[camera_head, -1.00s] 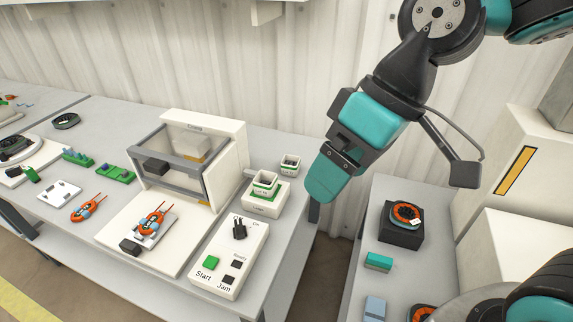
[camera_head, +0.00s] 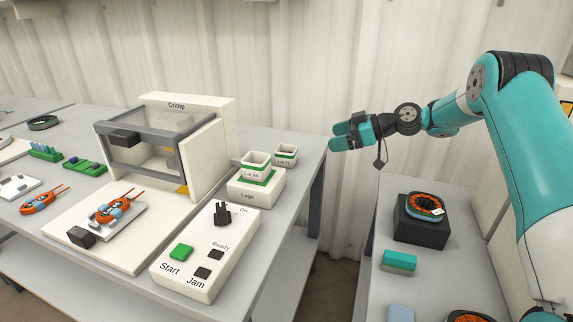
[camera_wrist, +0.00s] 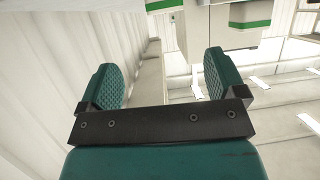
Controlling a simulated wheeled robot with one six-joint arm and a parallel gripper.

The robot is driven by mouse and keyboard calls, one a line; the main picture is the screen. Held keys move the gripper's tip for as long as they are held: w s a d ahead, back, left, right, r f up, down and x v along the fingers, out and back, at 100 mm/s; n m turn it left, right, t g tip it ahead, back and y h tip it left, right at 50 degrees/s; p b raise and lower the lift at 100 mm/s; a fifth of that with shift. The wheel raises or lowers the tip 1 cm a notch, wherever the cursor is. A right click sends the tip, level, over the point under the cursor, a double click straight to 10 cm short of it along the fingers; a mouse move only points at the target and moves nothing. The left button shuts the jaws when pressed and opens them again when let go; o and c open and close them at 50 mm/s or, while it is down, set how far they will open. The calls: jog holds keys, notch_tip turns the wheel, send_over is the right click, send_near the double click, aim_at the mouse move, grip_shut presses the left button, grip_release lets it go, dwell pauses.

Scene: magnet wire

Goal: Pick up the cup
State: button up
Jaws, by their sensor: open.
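Two small square white cups with green bands are in the head view. The front cup, "Lot 15" (camera_head: 256,165), stands on a white block marked "Lugs" (camera_head: 246,193). A smaller cup (camera_head: 285,155) stands behind it to the right; its label is too small to read surely. My gripper (camera_head: 333,137) is to the right of both cups, raised and pointing left, apart from them. It is open and empty; the wrist view shows its two teal fingers (camera_wrist: 163,82) spread. White pieces with green bands (camera_wrist: 250,13) show at the top edge of the wrist view, partly cut off.
A crimp machine (camera_head: 176,104) stands left of the cups. A control box (camera_head: 205,255) with a green Start button is in front. On the right-hand table are a black block with an orange-and-black ring (camera_head: 424,205) and a teal block (camera_head: 399,261). A gap separates the tables.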

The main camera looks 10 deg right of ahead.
send_near(287, 150)
jog(key=a, duration=0.4)
jog(key=shift+w+a+f, duration=0.15)
jog(key=shift+w+f, duration=0.05)
jog(key=shift+f, duration=0.1)
jog(key=x, duration=0.5)
jog(key=shift+s+a+f+b, duration=0.1)
jog(key=shift+s+a+b, duration=0.2)
jog(key=shift+b, duration=0.1)
jog(key=c, duration=1)
